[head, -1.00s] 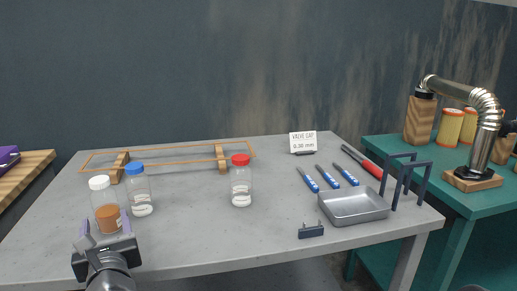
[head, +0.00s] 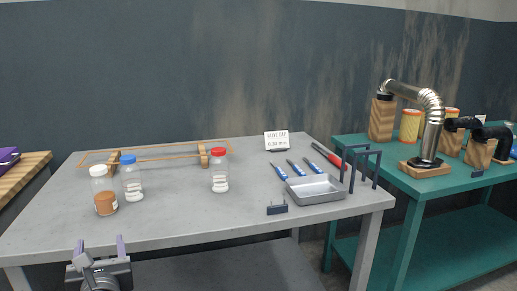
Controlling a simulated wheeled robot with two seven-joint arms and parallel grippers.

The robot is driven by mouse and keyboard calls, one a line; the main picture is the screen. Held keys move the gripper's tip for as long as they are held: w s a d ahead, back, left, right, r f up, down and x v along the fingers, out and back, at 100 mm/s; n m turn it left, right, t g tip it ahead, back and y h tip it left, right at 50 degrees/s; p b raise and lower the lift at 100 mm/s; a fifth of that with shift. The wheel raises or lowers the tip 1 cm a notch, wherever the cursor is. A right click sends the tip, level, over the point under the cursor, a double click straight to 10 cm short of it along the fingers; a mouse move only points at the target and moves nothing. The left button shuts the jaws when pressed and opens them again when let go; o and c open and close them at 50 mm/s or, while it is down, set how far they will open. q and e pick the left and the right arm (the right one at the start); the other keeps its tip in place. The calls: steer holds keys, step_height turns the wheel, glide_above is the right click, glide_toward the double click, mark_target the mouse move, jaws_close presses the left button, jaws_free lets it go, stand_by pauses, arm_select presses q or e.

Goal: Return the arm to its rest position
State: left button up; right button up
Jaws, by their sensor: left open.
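My left gripper (head: 101,250) is low in the head view at the left, in front of the grey table's (head: 190,224) near edge. Its two purple-grey fingers are apart with nothing between them. The white-capped jar (head: 104,191) with brown contents stands upright on the table behind the gripper, clear of it. My right gripper is not in view.
A blue-capped jar (head: 132,178) and a red-capped jar (head: 219,171) stand on the table. A metal tray (head: 317,190), a dark rack (head: 361,165), blue-handled tools (head: 295,168) and a sign (head: 277,140) are at right. A green bench (head: 430,182) stands beyond.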

arm_select(q)
steer(key=w+d+f+m+g+h, duration=0.1)
steer(key=w+d+f+m+h, duration=0.15)
steer(key=f+m, duration=0.35)
steer(key=w+d+f+m+h, duration=0.1)
steer(key=d+f+m+h, duration=0.25)
steer(key=f, duration=0.45)
steer(key=s+d+f+m+g+h, duration=0.25)
steer(key=d+f+m, duration=0.45)
steer(key=f, duration=0.4)
steer(key=s+d+f+m+g+h, duration=0.25)
steer(key=d+f+m, duration=0.4)
steer(key=f, duration=0.35)
steer(key=s+d+f+m+g+h, duration=0.1)
steer(key=s+d+f+m+g, duration=0.35)
steer(key=s+f+m, duration=0.45)
steer(key=s+d+f+m+g+h, duration=0.1)
steer(key=s+d+f+m+g, duration=0.2)
steer(key=s+d+f+m, duration=0.55)
steer(key=s+a+r+p, duration=0.1)
steer(key=r+p, duration=0.8)
steer(key=r, duration=0.1)
steer(key=s+a+r+n+p, duration=0.1)
steer(key=a+r+p, duration=0.1)
steer(key=r+p, duration=0.8)
steer(key=shift+s+r, duration=0.3)
steer(key=shift+s, duration=0.05)
steer(key=shift+n, duration=0.25)
